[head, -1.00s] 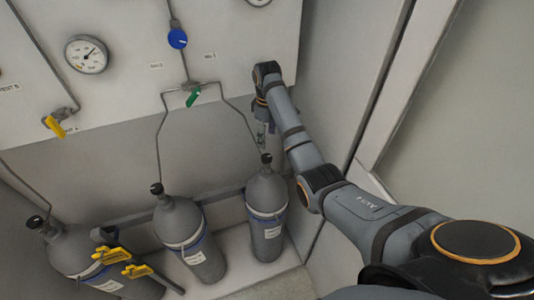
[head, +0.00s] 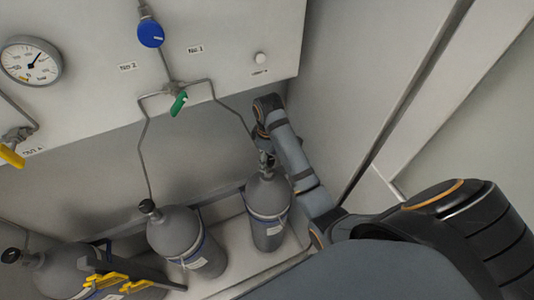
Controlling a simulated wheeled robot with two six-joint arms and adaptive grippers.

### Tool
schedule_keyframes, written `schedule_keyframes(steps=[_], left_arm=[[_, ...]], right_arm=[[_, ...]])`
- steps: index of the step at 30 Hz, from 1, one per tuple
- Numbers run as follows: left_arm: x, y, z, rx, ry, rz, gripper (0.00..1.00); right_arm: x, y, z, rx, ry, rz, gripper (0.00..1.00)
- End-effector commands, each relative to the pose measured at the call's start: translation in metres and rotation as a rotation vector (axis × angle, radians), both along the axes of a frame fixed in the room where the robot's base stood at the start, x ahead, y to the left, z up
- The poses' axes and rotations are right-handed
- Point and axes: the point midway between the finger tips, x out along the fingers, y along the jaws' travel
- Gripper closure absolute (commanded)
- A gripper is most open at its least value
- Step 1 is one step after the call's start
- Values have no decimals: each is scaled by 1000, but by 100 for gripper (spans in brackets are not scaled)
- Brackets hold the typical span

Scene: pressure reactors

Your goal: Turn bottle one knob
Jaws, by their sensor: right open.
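The rightmost grey gas bottle (head: 268,215) stands upright below the wall label "No 1" (head: 195,49); I take it as bottle one. Its knob at the top is largely hidden by my right gripper (head: 266,160). That gripper points down right at the bottle's neck, its fingers open. I cannot tell whether they touch the knob or straddle it. My right arm comes in from the lower right.
The middle bottle (head: 178,238) with a black knob (head: 147,206) and a left bottle (head: 65,270) stand alongside. The panel carries a gauge (head: 31,61), a blue knob (head: 150,34) and a green valve handle (head: 179,104). A side wall is close on the right.

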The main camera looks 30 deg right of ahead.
Motion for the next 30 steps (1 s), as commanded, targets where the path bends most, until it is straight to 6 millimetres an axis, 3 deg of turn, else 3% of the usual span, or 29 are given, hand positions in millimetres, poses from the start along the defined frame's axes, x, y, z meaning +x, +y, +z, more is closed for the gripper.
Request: schedule_keyframes(steps=[2, 14, 23, 30], left_arm=[[-2, 0, 0, 0, 2, 0, 60], [15, -1, 1, -1, -25, -1, 60], [14, -1, 1, -1, -22, -1, 60], [10, -1, 1, 0, -16, 0, 60]], right_arm=[[0, 0, 0, 0, 0, 0, 36], [1, 0, 0, 1, -1, 0, 89], [1, 0, 0, 1, -2, -35, 91], [1, 0, 0, 1, -2, -173, 91]])
